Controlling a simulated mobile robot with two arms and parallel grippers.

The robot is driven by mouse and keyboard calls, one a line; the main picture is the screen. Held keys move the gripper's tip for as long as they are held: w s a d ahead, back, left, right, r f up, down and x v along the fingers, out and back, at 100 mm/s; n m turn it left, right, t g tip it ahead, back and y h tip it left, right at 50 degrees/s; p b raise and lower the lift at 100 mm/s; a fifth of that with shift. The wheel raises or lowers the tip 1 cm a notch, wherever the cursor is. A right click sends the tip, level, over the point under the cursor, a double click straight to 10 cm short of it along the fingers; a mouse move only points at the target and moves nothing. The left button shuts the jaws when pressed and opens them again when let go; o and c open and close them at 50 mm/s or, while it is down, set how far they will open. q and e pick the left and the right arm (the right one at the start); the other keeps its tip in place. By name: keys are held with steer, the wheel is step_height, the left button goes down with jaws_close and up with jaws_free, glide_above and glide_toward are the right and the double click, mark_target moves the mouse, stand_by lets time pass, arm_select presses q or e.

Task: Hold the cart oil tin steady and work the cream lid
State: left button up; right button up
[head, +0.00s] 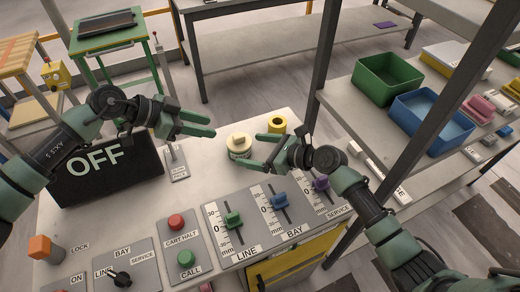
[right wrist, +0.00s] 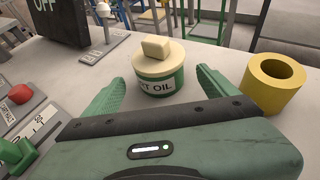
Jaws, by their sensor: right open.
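The cart oil tin (head: 239,154) is a short green and white can standing upright on the pale slab. Its cream lid (head: 238,140) is on top, with a block-shaped knob. The right wrist view shows the tin (right wrist: 160,88) with its lid (right wrist: 157,62) and knob. My right gripper (head: 252,151) is open and low, just right of the tin. In the right wrist view the tin stands ahead, between the lines of its spread fingers. My left gripper (head: 213,125) is open and empty, up and left of the tin. Neither gripper visibly holds it.
A yellow hollow cylinder (head: 277,126) stands right of the tin, near my right gripper. A black OFF sign (head: 105,170) is at left. Sliders (head: 233,219) and buttons (head: 176,222) line the front. A small lever (head: 173,152) stands below my left gripper.

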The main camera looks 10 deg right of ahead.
mark_target(240, 148)
steer(key=x, duration=0.5)
steer(key=shift+w+a+f, duration=0.15)
steer(key=shift+w+a, duration=0.05)
steer(key=shift+a, duration=0.15)
steer(key=shift+c, duration=0.3)
jaws_close()
stand_by(0.9)
steer(key=shift+o, duration=0.2)
jaws_free()
